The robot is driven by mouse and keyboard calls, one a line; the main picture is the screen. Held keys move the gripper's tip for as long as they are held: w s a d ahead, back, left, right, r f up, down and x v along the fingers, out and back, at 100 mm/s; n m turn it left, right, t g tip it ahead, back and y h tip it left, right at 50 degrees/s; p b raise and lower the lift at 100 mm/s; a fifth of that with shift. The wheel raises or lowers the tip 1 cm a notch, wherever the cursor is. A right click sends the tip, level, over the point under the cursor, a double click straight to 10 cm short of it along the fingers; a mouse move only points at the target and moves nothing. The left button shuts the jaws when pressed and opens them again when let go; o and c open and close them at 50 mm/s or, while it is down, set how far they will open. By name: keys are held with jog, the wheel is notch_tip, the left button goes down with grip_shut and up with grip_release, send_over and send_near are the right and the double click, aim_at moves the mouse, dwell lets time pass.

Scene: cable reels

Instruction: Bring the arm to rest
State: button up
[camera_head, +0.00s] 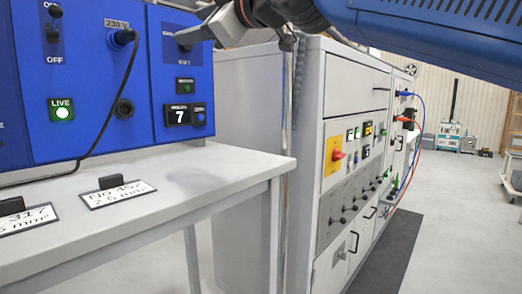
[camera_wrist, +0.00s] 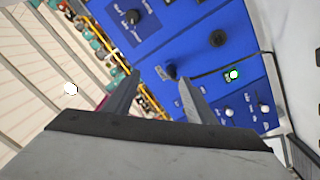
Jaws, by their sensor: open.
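My gripper (camera_wrist: 160,80) shows in the wrist view with its two dark fingers apart and nothing between them. Beyond the fingers is the blue panel (camera_wrist: 200,50) with knobs and a lit green lamp, seen tilted. In the head view my arm reaches in from the upper right, and my gripper is at the top, in front of the upper right part of the blue panel (camera_head: 90,80). The picture's top edge cuts off part of the gripper and wrist.
A grey bench (camera_head: 150,205) stands below the panel, bearing labelled cards (camera_head: 118,197) with black blocks. A black cable (camera_head: 103,120) hangs on the panel. A grey cabinet (camera_head: 345,170) with switches stands to the right. The floor (camera_head: 455,220) at right is clear.

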jog(key=d+f+m+g+h, duration=0.1)
jog(key=d+f+m+h, duration=0.35)
jog(key=d+f, duration=0.85)
jog(key=d+f+m+g+h, duration=0.1)
jog(key=d+f+m+h, duration=0.35)
jog(key=d+f, duration=0.9)
jog(key=s+d+f+m+g+h, duration=0.1)
jog(key=s+d+f+m, duration=0.2)
jog(key=f, duration=0.8)
jog(key=s+d+f+m+g+h, duration=0.2)
jog(key=s+d+f, duration=0.5)
jog(key=f, duration=0.5)
jog(key=s+d+f+m+g+h, duration=0.1)
jog(key=s+d+f+m+g, duration=0.1)
jog(key=s+d+f+m, duration=0.3)
jog(key=s+f, duration=0.3)
jog(key=f, duration=0.4)
jog(key=shift+s+d+h, duration=0.2)
jog(key=shift+d+h, duration=0.05)
jog(key=shift+h, duration=0.05)
jog(key=shift+r, duration=0.1)
